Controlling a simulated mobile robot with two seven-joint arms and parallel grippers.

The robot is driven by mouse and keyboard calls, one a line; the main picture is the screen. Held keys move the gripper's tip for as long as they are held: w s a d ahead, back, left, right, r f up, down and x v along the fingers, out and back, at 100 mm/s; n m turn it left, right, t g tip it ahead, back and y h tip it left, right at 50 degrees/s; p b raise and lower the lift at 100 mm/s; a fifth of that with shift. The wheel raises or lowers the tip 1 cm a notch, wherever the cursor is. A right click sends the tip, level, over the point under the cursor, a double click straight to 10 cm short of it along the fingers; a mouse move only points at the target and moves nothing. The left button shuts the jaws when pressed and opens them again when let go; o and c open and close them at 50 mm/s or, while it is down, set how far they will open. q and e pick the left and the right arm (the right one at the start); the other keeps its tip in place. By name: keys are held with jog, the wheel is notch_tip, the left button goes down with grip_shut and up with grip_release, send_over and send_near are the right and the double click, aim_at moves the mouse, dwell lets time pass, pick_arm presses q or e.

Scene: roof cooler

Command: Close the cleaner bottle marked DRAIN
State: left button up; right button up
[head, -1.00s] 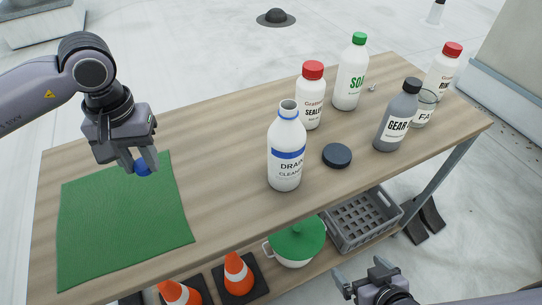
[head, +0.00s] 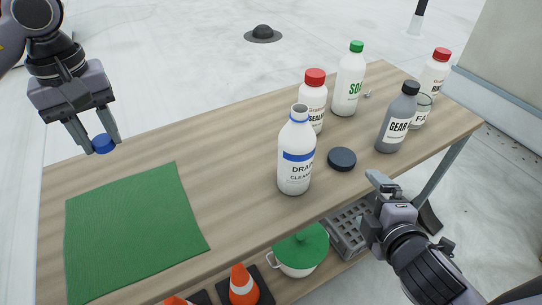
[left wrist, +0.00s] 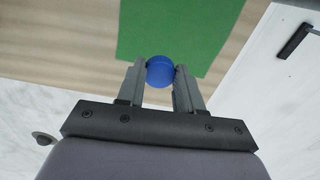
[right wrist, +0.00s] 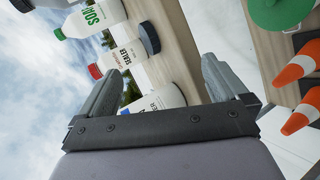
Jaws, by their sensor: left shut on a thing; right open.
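The white DRAIN cleaner bottle (head: 296,165) with a blue band stands upright and uncapped on the wooden table; part of it shows between my fingers in the right wrist view (right wrist: 160,99). My left gripper (head: 97,135) is shut on a blue cap (head: 103,143), held in the air above the table's left end; the cap also shows between the fingertips in the left wrist view (left wrist: 160,71). My right gripper (head: 370,205) is open and empty, off the table's front edge, right of and below the bottle.
A dark round lid (head: 342,159) lies right of the bottle. A red-capped SEALER bottle (head: 311,98), green-capped SOAP bottle (head: 348,84) and dark GEAR bottle (head: 396,124) stand behind and to the right. A green mat (head: 135,230) lies at left. The table's middle-left is clear.

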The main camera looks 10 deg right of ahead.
aim_at(308, 152)
pick_arm(q)
jog(key=shift+r, duration=0.15)
pick_arm(e)
jog(key=w+a+r+n+t+y, duration=0.1)
jog(key=a+r+n+y, duration=0.2)
jog(key=n, duration=1)
jog(key=w+a+r+n+y, duration=0.1)
jog(key=a+r+n+y, duration=0.3)
jog(key=n, duration=0.9)
jog(key=y, duration=0.3)
jog(key=shift+a+r+n+t+y, duration=0.2)
jog(key=shift+n+t+y, duration=0.1)
jog(key=shift+t+y, duration=0.1)
jog(key=shift+w, duration=0.1)
pick_arm(q)
jog(key=shift+r, duration=0.15)
jog(key=shift+r+p, duration=0.85)
jog(key=shift+p, duration=0.15)
pick_arm(e)
jog(key=x, duration=0.5)
jog(key=shift+w+a+r, duration=0.1)
jog(key=shift+w+a, duration=0.1)
jog(key=shift+w, duration=0.15)
jog(key=shift+w+a, duration=0.3)
jog(key=shift+w, duration=0.1)
